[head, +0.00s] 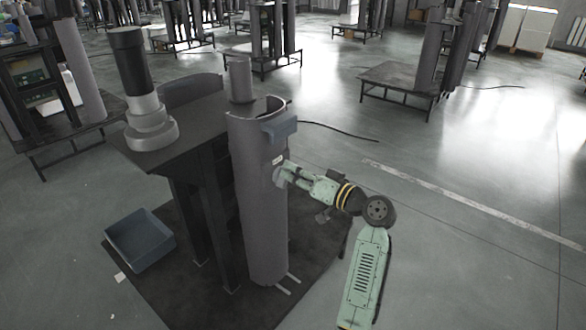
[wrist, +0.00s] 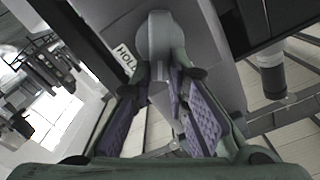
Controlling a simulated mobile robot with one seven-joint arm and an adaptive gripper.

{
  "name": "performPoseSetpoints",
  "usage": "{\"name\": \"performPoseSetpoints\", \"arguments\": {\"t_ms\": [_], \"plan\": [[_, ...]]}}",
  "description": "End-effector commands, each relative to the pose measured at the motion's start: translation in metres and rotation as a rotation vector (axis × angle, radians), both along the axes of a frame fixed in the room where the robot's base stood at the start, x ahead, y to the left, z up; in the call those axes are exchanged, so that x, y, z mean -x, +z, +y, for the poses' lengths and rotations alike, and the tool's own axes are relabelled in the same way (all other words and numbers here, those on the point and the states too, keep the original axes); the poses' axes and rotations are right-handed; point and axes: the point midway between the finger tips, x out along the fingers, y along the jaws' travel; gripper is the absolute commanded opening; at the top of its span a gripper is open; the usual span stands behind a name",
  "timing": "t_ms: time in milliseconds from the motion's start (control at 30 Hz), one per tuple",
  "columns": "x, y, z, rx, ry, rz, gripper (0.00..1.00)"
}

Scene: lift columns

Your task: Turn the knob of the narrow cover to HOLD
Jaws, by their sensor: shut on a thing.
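The narrow cover (head: 257,205) is a tall grey curved shell standing upright at the front of a dark lift-column stand. My gripper (head: 284,175) is at its right side, just below a small white label (head: 278,160). In the wrist view my gripper (wrist: 165,95) has its purple-padded fingers closed around the grey knob (wrist: 159,40). The knob's rounded end shows beyond the fingertips; part of it is hidden between the fingers. The label, reading HOLD (wrist: 125,59), is just left of the knob. The knob's exact pointing direction is hard to tell.
A blue-grey box (head: 280,128) sticks out from the cover above my gripper. A dark table (head: 185,115) bears a black-and-grey cylinder (head: 130,65). A blue bin (head: 140,241) lies on the floor mat at left. Open floor (head: 470,250) lies to the right.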

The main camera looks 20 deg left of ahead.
Motion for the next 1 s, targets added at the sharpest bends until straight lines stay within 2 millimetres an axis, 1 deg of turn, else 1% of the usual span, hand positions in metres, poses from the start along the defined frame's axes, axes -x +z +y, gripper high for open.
{"name": "performPoseSetpoints", "arguments": {"t_ms": [267, 700, 1000], "plan": [[-0.004, -0.001, -0.001, -0.090, 0.000, 0.248, 0.00], [-0.009, -0.008, -0.003, -0.230, 0.000, 0.636, 0.00], [-0.010, -0.014, -0.003, -0.304, 0.001, 0.841, 0.00]]}}
